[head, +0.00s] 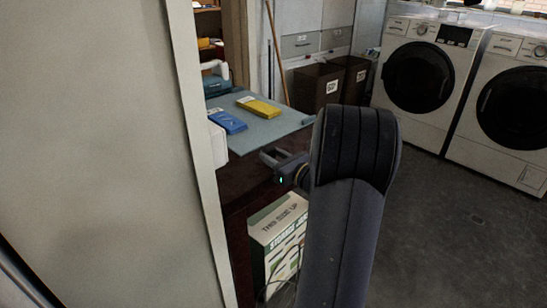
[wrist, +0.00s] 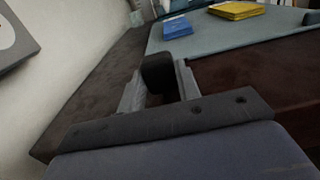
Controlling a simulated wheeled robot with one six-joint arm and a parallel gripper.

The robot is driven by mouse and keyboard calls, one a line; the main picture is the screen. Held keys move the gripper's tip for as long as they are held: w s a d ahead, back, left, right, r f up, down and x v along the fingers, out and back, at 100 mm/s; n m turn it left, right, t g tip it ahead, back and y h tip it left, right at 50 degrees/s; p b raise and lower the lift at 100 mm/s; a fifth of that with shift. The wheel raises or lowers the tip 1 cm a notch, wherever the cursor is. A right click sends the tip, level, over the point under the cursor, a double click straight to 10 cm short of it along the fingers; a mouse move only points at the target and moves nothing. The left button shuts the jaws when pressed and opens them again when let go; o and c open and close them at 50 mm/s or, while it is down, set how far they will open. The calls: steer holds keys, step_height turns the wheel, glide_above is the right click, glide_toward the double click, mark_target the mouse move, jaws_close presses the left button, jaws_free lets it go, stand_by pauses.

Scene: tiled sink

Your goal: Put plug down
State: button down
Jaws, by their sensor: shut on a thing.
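The plug (wrist: 158,72) is a dark, rounded block between the two grey fingers of my gripper (wrist: 160,92) in the wrist view. My gripper is shut on it. In the head view my gripper (head: 271,157) is over the dark brown tabletop (head: 242,172), just in front of the pale blue-green mat. I cannot make out the plug in the head view. Whether the plug touches the tabletop is not clear.
The mat (head: 274,131) carries a blue box (head: 228,122) and a yellow box (head: 258,107). A printed carton (head: 277,236) stands below the tabletop. A pale panel (head: 95,150) fills the left. Washing machines (head: 419,78) stand at the back right, with open floor before them.

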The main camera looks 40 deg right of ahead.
steer(key=shift+f+b, duration=0.5)
steer(key=shift+f, duration=0.1)
steer(key=c, duration=1)
jaws_free()
steer(key=shift+r, duration=0.1)
steer(key=shift+r+p, duration=0.6)
steer(key=s, duration=0.4)
steer(key=s+d+p, duration=0.1)
steer(key=s, duration=0.3)
steer(key=s+p, duration=0.1)
steer(key=s, duration=0.3)
steer(key=shift+d, duration=0.3)
steer(key=shift+w+f, duration=0.1)
steer(key=shift+w, duration=0.05)
